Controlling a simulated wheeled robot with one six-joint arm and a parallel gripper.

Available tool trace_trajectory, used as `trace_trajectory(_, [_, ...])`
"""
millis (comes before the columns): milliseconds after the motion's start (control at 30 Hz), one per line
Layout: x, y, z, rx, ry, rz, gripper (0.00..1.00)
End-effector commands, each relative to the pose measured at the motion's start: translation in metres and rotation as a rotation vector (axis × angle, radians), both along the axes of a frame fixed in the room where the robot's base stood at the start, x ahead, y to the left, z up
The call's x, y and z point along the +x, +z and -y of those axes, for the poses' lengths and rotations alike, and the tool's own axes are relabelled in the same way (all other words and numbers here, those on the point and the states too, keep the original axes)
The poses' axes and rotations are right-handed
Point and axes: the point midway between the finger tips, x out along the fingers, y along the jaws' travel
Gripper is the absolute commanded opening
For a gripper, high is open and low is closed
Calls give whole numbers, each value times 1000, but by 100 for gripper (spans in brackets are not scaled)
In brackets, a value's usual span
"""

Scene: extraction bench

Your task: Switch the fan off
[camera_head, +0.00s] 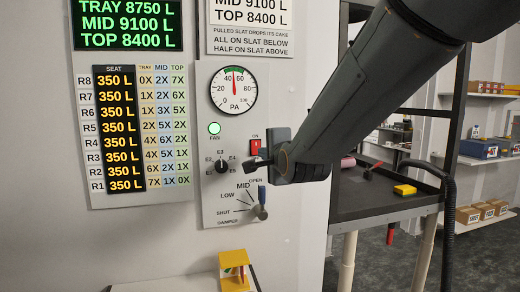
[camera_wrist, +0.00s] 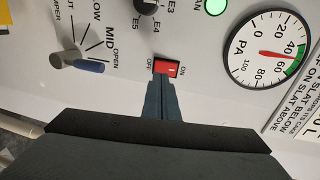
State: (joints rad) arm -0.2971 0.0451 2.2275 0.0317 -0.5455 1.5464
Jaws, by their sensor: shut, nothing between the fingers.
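The fan switch is a red rocker (camera_head: 255,147) on the grey control panel, with ON marked above it. In the wrist view the rocker (camera_wrist: 168,67) lies between the ON and OFF labels. The FAN lamp (camera_head: 214,129) glows green; it also shows in the wrist view (camera_wrist: 216,5). My gripper (camera_head: 256,163) is shut and empty, just below the rocker in the head view. In the wrist view its fingertips (camera_wrist: 159,84) overlap the rocker's near edge. I cannot tell whether they touch it.
The PA gauge (camera_head: 233,90) reads near 50. A black selector knob (camera_head: 221,165) sits close left of my gripper. The damper lever (camera_head: 262,196) is below, near OPEN. A dark bench (camera_head: 385,207) with a yellow item (camera_head: 405,190) stands at right.

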Motion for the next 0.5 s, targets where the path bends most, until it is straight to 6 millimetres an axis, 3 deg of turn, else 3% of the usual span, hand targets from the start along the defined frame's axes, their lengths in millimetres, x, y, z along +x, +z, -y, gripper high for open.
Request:
trace_trajectory(200, [25, -4, -7, -1, -1, -2, 0])
trace_trajectory(500, [42, -7, -12, -1, -1, -2, 0])
